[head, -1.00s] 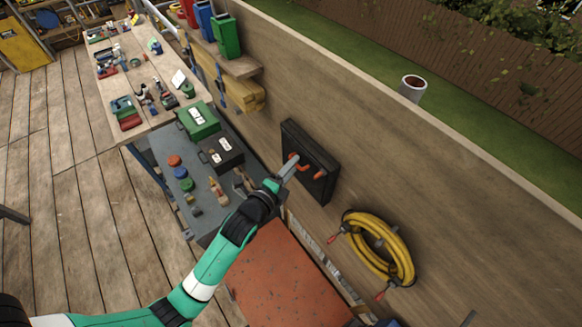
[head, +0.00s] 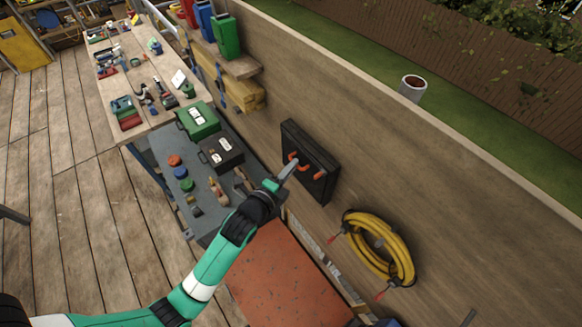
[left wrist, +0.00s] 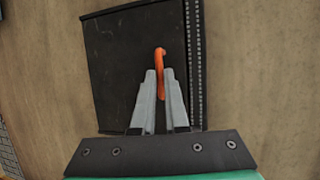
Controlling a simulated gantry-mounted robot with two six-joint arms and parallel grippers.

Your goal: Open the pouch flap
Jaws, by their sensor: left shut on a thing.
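The black pouch (head: 318,156) hangs on the wooden wall, its front closed as far as I can see. Orange loops (head: 318,174) show on its front. My left gripper (head: 293,164) is at the pouch's front. In the left wrist view, its grey fingers (left wrist: 159,76) are shut on an orange loop (left wrist: 160,58) that sticks out between the tips. The black pouch (left wrist: 115,60) fills the area behind, with a dotted strip along its right side. The flap's edge is hard to make out. My right gripper is out of view.
A coiled yellow hose (head: 380,250) hangs on the wall right of the pouch. A grey bench (head: 200,222) with a green box (head: 199,121), a black box (head: 222,153) and small items stands at left. A red-orange panel (head: 280,285) lies below.

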